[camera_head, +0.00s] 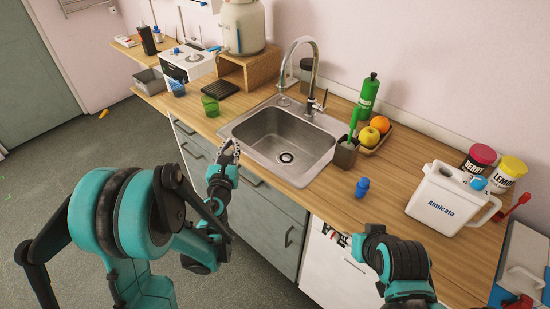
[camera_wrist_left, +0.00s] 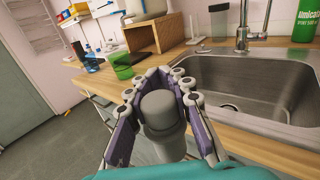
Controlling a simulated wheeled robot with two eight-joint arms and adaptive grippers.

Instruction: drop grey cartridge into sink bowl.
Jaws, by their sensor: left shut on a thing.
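The grey cartridge (camera_wrist_left: 160,112) is a short grey cylinder with a rounded cap, seen close up in the left wrist view. My left gripper (camera_wrist_left: 158,90) is shut on it, with a finger on each side. In the head view my left gripper (camera_head: 228,150) is in front of the counter edge, left of the sink; the cartridge is hard to make out there. The sink bowl (camera_head: 290,140) is a steel basin with a drain and looks empty; it also shows in the left wrist view (camera_wrist_left: 235,85). My right arm shows at the lower right, but its fingertips cannot be made out.
A tall faucet (camera_head: 314,75) stands behind the sink. A green cup (camera_head: 210,105) is left of it. A brush holder (camera_head: 346,152), a fruit tray (camera_head: 386,138) and a small blue bottle (camera_head: 362,186) are to its right. A white jug (camera_head: 448,200) stands farther right.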

